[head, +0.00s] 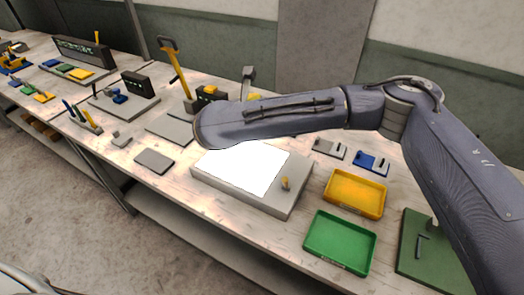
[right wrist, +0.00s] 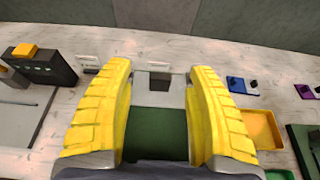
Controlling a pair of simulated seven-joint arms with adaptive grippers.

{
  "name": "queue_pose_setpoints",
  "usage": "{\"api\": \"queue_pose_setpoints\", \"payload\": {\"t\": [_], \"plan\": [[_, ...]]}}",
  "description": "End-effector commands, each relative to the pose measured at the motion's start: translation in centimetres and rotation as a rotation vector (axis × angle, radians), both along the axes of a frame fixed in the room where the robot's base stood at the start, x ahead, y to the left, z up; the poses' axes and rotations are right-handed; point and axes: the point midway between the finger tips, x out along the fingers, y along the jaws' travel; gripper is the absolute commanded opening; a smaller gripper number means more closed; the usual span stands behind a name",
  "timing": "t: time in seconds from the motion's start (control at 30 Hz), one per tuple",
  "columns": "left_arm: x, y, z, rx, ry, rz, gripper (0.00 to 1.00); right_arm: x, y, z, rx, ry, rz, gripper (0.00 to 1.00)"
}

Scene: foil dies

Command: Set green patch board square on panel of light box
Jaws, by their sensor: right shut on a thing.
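The light box (head: 283,203) is a grey slab with a bright white panel (head: 240,168), on the bench in the middle of the head view. A small tan knob (head: 286,183) stands at its right front corner. My right gripper (right wrist: 160,78) has yellow ribbed fingers, seen in the right wrist view. It is shut on the green patch board (right wrist: 156,132), which fills the gap between the fingers. In the head view my right arm crosses behind the panel, and I cannot make out the gripper or the board there. My left gripper is not in view.
A yellow tray (head: 355,193) and a green tray (head: 340,242) lie right of the light box. Behind the yellow tray are a blue piece (head: 372,163) and a grey one (head: 330,148). A grey plate (head: 154,161) lies to the left. The white panel looks bare.

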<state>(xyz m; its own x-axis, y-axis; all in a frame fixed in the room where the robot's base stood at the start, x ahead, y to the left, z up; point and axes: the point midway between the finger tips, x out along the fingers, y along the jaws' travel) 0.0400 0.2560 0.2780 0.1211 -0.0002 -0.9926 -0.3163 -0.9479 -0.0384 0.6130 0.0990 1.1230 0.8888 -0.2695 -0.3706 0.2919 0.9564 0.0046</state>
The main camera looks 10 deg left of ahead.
Motion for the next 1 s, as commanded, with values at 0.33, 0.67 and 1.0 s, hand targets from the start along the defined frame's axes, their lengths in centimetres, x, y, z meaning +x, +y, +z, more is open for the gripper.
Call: {"api": "queue_pose_setpoints", "payload": {"t": [0.33, 0.67, 1.0], "plan": [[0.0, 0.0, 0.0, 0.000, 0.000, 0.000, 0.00, -0.1, 0.0, -7.8, -0.003, 0.003, 0.001, 0.29], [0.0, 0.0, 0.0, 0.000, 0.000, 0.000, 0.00, 0.0, 0.0, -11.6, -0.002, 0.001, 0.001, 0.29], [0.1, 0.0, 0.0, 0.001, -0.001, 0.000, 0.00, 0.0, 0.0, -14.6, -0.003, 0.002, 0.000, 0.29]]}}
